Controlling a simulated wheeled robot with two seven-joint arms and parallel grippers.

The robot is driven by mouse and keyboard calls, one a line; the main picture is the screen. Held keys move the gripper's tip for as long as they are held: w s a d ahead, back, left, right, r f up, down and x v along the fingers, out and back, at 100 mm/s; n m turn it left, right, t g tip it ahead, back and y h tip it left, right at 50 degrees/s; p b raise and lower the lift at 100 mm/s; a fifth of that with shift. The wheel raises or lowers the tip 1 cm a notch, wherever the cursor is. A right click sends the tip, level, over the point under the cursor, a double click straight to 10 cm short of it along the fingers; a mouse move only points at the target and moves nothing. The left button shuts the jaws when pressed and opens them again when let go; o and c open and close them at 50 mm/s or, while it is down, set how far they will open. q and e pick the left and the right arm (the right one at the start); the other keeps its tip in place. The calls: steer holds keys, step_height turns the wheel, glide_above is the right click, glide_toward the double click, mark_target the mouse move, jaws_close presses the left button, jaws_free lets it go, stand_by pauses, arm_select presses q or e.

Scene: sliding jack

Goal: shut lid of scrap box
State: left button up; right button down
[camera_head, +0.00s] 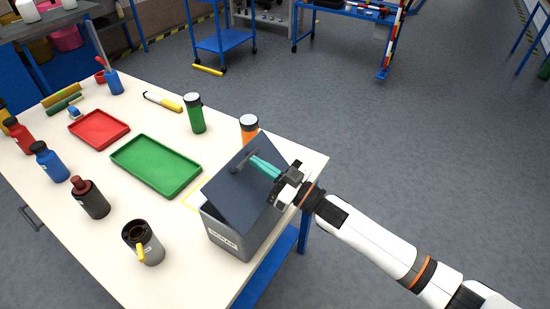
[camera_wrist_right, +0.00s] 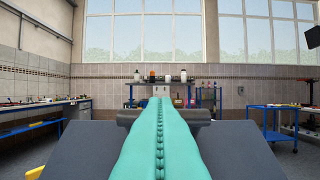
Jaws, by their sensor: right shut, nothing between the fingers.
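The grey scrap box (camera_head: 226,238) stands at the near right edge of the table, with a white label on its front. Its dark blue-grey lid (camera_head: 232,203) is partly raised, slanting up towards the back. The dark bar handle (camera_head: 240,157) is near the lid's upper end. My right gripper (camera_head: 254,163) is shut and empty, its teal fingers over the lid beside the handle. In the right wrist view, the shut fingers (camera_wrist_right: 160,104) point across the lid (camera_wrist_right: 72,152), with the handle (camera_wrist_right: 200,113) showing on both sides; contact is unclear. My left gripper is out of view.
An orange bottle (camera_head: 249,126) stands just behind the lid, and a green bottle (camera_head: 195,114) further left. A green tray (camera_head: 156,166), a red tray (camera_head: 99,129) and a dark mug (camera_head: 143,243) are left of the box. Floor right of the table is clear.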

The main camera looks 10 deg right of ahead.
mark_target(234, 168)
steer(key=shift+g+h, duration=0.4)
steer(key=shift+h, duration=0.2)
steer(key=w+a+f, duration=0.2)
steer(key=a, duration=0.1)
steer(key=w+a+f+b, duration=0.1)
steer(key=w+a, duration=0.1)
steer(key=shift+a+f, duration=0.1)
steer(key=shift+f, duration=0.15)
steer(key=shift+w+a+f+b, duration=0.35)
steer(key=shift+a+f+b, duration=0.1)
steer(key=shift+f+b, duration=0.1)
steer(key=shift+w+a+f+b, duration=0.35)
steer(key=shift+a+f+b, duration=0.05)
steer(key=shift+f+b, duration=0.15)
